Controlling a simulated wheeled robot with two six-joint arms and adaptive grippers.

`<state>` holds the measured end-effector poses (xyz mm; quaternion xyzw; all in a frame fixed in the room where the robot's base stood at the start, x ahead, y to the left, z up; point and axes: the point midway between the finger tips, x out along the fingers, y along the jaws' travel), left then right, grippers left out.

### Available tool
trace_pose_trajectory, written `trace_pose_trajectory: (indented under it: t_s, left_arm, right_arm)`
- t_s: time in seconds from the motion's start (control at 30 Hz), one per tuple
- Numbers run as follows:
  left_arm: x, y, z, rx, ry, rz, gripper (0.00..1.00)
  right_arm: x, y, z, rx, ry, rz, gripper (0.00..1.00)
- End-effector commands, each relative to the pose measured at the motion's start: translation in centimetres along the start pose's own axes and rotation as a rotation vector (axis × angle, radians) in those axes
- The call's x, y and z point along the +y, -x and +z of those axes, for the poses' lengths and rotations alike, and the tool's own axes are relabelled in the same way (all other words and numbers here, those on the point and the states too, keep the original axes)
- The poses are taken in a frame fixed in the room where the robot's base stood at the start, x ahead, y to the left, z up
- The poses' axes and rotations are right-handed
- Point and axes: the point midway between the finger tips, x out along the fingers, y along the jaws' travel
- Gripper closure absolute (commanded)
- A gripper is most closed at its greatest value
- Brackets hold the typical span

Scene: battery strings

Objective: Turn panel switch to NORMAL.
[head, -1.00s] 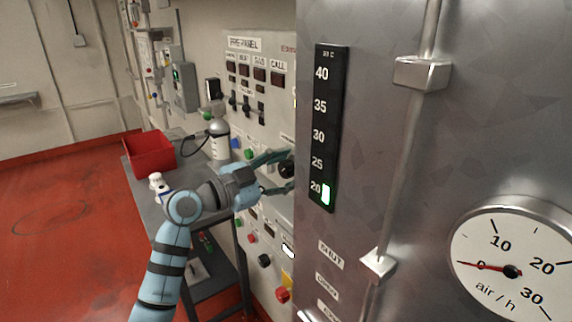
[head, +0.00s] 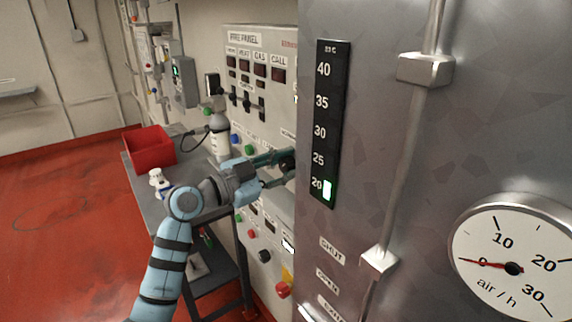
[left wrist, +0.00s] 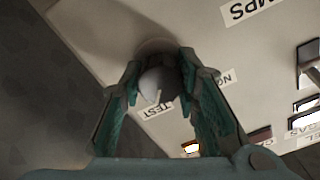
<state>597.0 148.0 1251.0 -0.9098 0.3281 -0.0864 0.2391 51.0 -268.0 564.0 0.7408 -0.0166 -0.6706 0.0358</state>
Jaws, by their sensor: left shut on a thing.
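The fire panel (head: 240,75) is a pale upright board with labels, small dark displays, levers and coloured buttons. In the head view my left gripper (head: 284,171) reaches to its right part, and the black knob (head: 288,160) there is partly hidden by the fingers. In the left wrist view my left gripper (left wrist: 158,88) is shut on the round panel switch knob (left wrist: 155,84), with a finger on each side. A pale mark shows on the knob's face, beside a TEST label (left wrist: 158,110). Another label is partly hidden. My right gripper is out of view.
A large grey metal cabinet (head: 390,130) with a temperature strip and a round gauge (head: 512,262) stands close on the right. Red floor is free at left.

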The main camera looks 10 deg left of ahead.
Motion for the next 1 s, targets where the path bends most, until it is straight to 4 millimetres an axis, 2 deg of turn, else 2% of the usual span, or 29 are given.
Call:
trace_pose_trajectory:
  t_s: [0.27, 1.0]
  left_arm:
    - [-0.1, 0.0, -0.1, -0.002, 0.193, 0.001, 0.99]
    - [-0.2, 0.0, -0.1, -0.004, 0.896, 0.001, 0.99]
  right_arm:
    - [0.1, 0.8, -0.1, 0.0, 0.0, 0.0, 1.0]
    - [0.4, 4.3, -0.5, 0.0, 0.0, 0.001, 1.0]
